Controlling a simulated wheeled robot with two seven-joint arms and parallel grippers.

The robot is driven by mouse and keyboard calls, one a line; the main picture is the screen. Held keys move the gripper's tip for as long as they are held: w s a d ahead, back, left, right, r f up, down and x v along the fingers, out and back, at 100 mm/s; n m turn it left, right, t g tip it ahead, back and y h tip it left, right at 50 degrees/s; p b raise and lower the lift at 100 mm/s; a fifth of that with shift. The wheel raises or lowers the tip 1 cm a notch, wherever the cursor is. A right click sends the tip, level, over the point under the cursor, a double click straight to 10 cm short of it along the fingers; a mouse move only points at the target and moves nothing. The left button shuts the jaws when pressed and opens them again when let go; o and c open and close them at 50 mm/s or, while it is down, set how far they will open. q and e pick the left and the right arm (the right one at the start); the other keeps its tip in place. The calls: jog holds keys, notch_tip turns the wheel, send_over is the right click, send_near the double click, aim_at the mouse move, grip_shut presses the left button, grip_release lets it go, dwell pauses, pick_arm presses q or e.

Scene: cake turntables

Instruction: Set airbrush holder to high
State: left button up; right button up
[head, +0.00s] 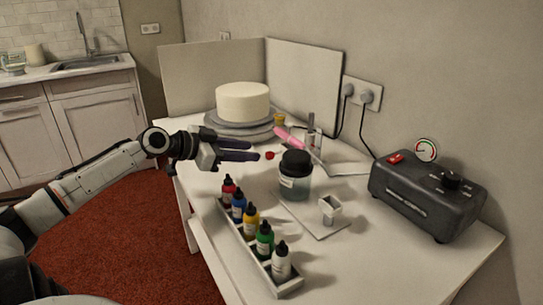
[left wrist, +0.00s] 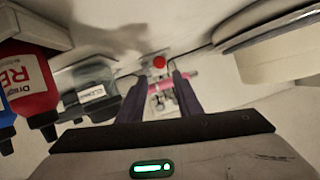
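The airbrush holder (head: 313,137) is a grey upright stand on a flat base in the middle back of the table, with a pink airbrush (head: 288,138) lying tilted in it. A small red knob (head: 270,155) shows just ahead of my left gripper (head: 258,150). My right gripper is not in view.
A white cake (head: 243,101) sits on a grey turntable (head: 225,129) behind the gripper. A black-lidded jar (head: 295,180) and a tray of several color bottles (head: 287,287) stand nearer. A dark compressor (head: 425,200) is at right. The front right tabletop is clear.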

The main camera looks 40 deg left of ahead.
aim_at(268, 153)
pick_arm(q)
jog(key=b+x, duration=0.1)
jog(key=x, duration=0.5)
jog(key=shift+w+f, duration=0.15)
jog(key=shift+w, duration=0.05)
jog(key=shift+x, duration=0.95)
jog(key=shift+f, duration=0.1)
grip_shut()
